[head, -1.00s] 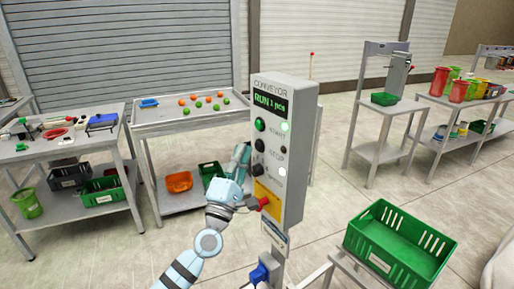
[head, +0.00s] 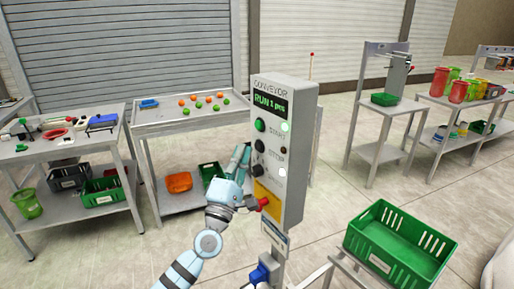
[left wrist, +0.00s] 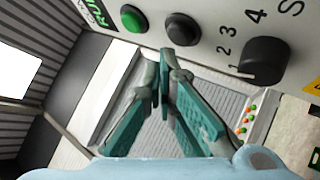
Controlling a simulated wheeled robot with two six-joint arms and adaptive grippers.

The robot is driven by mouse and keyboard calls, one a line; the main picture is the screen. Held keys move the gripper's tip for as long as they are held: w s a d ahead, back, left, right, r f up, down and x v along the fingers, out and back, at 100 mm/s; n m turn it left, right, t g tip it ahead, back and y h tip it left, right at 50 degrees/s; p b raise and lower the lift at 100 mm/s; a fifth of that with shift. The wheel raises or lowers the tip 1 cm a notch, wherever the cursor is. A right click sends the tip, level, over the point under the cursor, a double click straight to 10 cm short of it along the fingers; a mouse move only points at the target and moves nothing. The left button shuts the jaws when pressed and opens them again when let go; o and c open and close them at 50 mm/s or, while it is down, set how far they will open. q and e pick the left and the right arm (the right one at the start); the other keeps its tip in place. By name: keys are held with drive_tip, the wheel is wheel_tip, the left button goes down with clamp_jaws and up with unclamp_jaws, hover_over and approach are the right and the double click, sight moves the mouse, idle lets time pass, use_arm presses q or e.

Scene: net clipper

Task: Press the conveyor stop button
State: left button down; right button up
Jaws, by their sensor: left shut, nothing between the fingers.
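The grey conveyor control box (head: 285,170) stands on a post in the middle of the head view. Its display (head: 270,105) reads RUN 1 pcs. Below it are a green START button (head: 260,125), a dark STOP button (head: 259,145) and a black knob (head: 258,171). In the left wrist view the STOP button (left wrist: 182,30) lies between the green button (left wrist: 133,19) and the numbered knob (left wrist: 264,60). My left gripper (head: 245,149) is shut and empty, its fingertips close beside the STOP button; contact cannot be told. My right gripper is not in view.
A red knob (head: 264,203) on a yellow plate sits low on the box, close to my left wrist. A green crate (head: 397,246) stands at lower right. Tables with tools and small balls stand behind at left. Open floor lies between.

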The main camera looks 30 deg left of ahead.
use_arm(q)
drive_tip(key=shift+w+d, duration=0.2)
drive_tip(key=shift+w, duration=0.25)
drive_tip(key=shift+w+d, duration=0.1)
drive_tip(key=shift+w, duration=0.3)
idle(0.8)
drive_tip(key=shift+s, duration=0.1)
drive_tip(key=shift+s+a, duration=0.3)
drive_tip(key=shift+s, duration=0.45)
drive_tip(key=s, duration=0.1)
drive_tip(key=s+a+p, duration=0.1)
drive_tip(key=s, duration=0.1)
drive_tip(key=s+p, duration=0.1)
drive_tip(key=shift+s+a, duration=0.3)
drive_tip(key=shift+a, duration=0.1)
